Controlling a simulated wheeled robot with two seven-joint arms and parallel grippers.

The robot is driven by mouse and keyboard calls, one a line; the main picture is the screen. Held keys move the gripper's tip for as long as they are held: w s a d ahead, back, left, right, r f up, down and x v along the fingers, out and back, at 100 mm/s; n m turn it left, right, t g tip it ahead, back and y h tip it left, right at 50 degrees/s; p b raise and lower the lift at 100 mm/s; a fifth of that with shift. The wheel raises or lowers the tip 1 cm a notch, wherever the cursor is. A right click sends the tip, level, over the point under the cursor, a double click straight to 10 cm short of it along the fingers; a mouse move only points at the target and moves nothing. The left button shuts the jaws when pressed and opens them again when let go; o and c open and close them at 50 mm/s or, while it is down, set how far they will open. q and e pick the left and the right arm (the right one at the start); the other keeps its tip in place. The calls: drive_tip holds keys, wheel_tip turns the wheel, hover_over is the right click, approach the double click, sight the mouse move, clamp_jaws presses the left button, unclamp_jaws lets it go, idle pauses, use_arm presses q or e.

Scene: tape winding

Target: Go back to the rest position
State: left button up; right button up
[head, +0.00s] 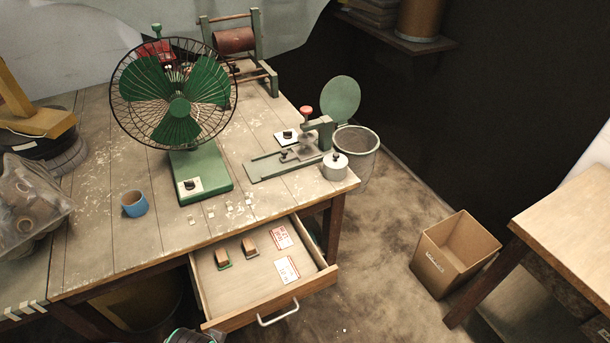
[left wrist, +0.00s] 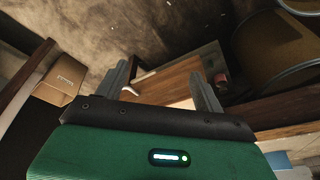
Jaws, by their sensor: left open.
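My left gripper (left wrist: 162,84) is open, with its two grey fingers apart and nothing between them in the left wrist view. Beyond the fingers lies the open wooden drawer (left wrist: 176,80). In the head view only a small green and dark part, probably of my left arm, shows at the bottom edge below the drawer. The drawer (head: 240,304) is pulled out and holds two small brown blocks and two red-and-white labels. My right gripper is in neither view.
The workbench (head: 110,240) carries a green fan (head: 180,107), a blue cup (head: 134,204), a green-grey clamp device (head: 285,162) and a red roller stand (head: 234,40). A cardboard box (head: 455,255) stands on the floor before a second table (head: 570,215). The floor between is mostly clear.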

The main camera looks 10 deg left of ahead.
use_arm(q)
drive_tip(key=s+f+g, duration=0.1)
drive_tip(key=s+f, duration=0.1)
drive_tip(key=f, duration=1.1)
drive_tip(key=s+f, duration=0.3)
drive_tip(key=f, duration=1)
drive_tip(key=s+a+f, duration=0.1)
drive_tip(key=s+f, duration=0.7)
drive_tip(key=s+a+f+g, duration=0.1)
drive_tip(key=s+a+f, duration=0.1)
drive_tip(key=s+f, duration=0.5)
drive_tip(key=shift+s+a+f, duration=0.3)
drive_tip(key=shift+s+f, duration=0.05)
drive_tip(key=shift+s, duration=0.6)
